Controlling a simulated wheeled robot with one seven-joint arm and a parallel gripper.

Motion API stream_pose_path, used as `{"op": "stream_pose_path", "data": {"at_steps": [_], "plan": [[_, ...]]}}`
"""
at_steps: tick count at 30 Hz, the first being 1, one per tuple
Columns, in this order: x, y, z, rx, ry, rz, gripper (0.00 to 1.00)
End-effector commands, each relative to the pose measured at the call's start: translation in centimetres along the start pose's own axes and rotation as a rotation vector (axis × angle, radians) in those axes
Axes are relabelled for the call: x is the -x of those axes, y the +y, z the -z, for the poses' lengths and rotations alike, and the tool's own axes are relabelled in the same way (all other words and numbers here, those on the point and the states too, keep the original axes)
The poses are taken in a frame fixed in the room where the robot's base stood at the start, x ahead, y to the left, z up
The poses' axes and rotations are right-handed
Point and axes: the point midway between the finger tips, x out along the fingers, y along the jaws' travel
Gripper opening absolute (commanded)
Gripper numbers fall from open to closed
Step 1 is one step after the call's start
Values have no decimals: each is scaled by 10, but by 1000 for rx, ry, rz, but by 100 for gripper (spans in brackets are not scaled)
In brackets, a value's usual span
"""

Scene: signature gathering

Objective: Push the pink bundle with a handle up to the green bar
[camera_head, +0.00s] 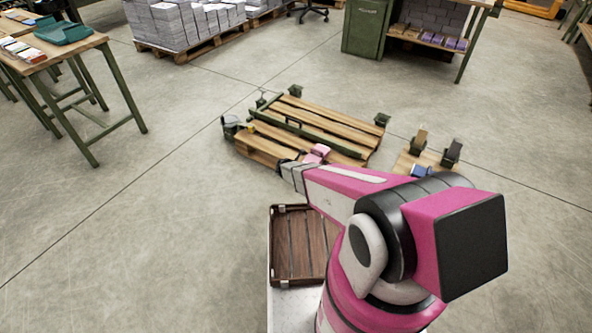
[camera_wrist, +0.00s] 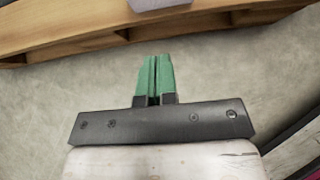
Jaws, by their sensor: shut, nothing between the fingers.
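The pink bundle (camera_head: 319,150) lies on the low slatted wooden platform, on the near side of the long green bar (camera_head: 305,131). A narrow strip seems to separate them, but I cannot tell whether they touch. My arm partly hides the bundle, and its handle is not clear. My gripper (camera_head: 282,164) is low at the platform's near edge, left of the bundle. In the wrist view my gripper's green fingers (camera_wrist: 155,62) are shut and empty above the floor, short of the platform's wooden edge (camera_wrist: 85,38). A pale greyish block (camera_wrist: 158,4) is cut off at the top; I cannot tell what it is.
Green brackets (camera_head: 381,119) stand at the platform's corners. A smaller wooden platform (camera_head: 405,160) with upright holders is to the right. A brown slatted tray (camera_head: 305,277) is nearby. A green-legged table (camera_head: 70,48) stands at left. Floor between is open.

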Motion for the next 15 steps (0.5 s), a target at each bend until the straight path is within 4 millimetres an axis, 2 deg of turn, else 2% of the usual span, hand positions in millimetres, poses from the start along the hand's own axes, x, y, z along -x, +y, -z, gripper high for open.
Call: {"op": "stream_pose_path", "data": {"at_steps": [1, 7, 15], "plan": [[-14, 2, 0, -1, 0, 1, 0], [-50, 1, 1, -3, 1, 2, 0], [-72, 0, -24, -3, 0, 0, 0]]}}
